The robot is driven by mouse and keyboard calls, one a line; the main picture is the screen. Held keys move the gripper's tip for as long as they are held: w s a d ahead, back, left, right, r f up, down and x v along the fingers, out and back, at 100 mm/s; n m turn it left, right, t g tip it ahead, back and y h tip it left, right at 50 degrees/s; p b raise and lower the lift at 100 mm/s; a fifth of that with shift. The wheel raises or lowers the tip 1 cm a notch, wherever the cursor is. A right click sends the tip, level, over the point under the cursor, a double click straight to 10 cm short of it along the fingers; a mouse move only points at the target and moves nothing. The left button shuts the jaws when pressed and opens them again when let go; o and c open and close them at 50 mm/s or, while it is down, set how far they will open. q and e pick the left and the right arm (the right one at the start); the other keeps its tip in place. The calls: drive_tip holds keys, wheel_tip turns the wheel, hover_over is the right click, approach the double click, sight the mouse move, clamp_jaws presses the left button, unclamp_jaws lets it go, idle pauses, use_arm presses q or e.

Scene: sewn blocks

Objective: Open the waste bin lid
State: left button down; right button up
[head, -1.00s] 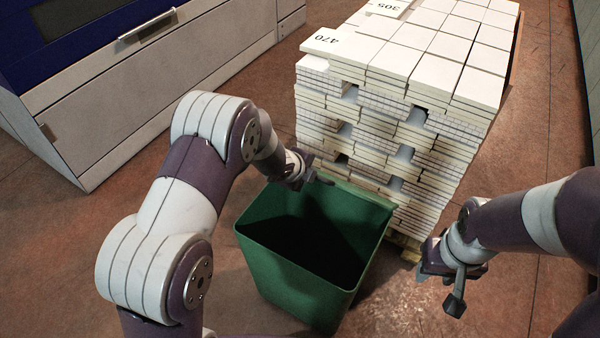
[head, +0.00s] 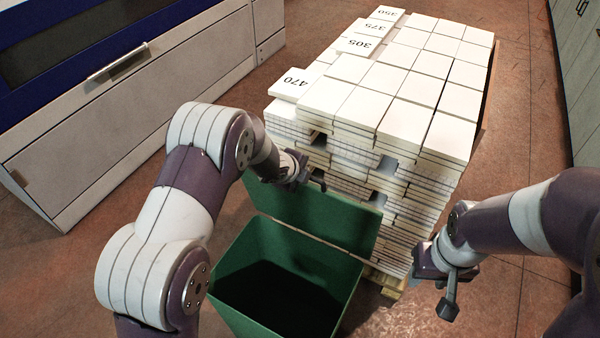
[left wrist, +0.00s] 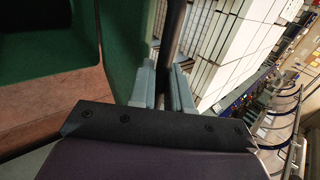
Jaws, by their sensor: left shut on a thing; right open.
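The green waste bin (head: 228,312) stands open on the floor in front of me, its inside dark. Its green lid (head: 335,218) is raised at the far rim and leans back toward the stack. My left gripper (head: 308,180) is at the lid's upper edge, shut on the lid. In the left wrist view the fingers (left wrist: 164,82) close around a dark narrow strip beside the lid's green panel (left wrist: 122,38); the exact contact is partly hidden. My right gripper (head: 440,285) is open and empty, to the right of the bin.
A tall stack of white boxes (head: 400,85) on a wooden pallet (head: 385,282) stands close behind the lid. A grey and blue cabinet (head: 100,125) is at the left, and grey-green cabinets (head: 580,75) are at the far right. Brown floor is free at the right.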

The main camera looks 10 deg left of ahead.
use_arm(q)
drive_tip(key=shift+s+f, duration=0.35)
drive_tip(key=shift+f, duration=0.15)
drive_tip(key=c, duration=1.5)
unclamp_jaws()
drive_tip(key=shift+o, duration=1.4)
drive_tip(key=shift+w, duration=0.1)
drive_tip(key=shift+w+d, duration=0.1)
drive_tip(key=shift+w, duration=0.1)
drive_tip(key=shift+w+r, duration=0.1)
drive_tip(key=shift+r, duration=0.15)
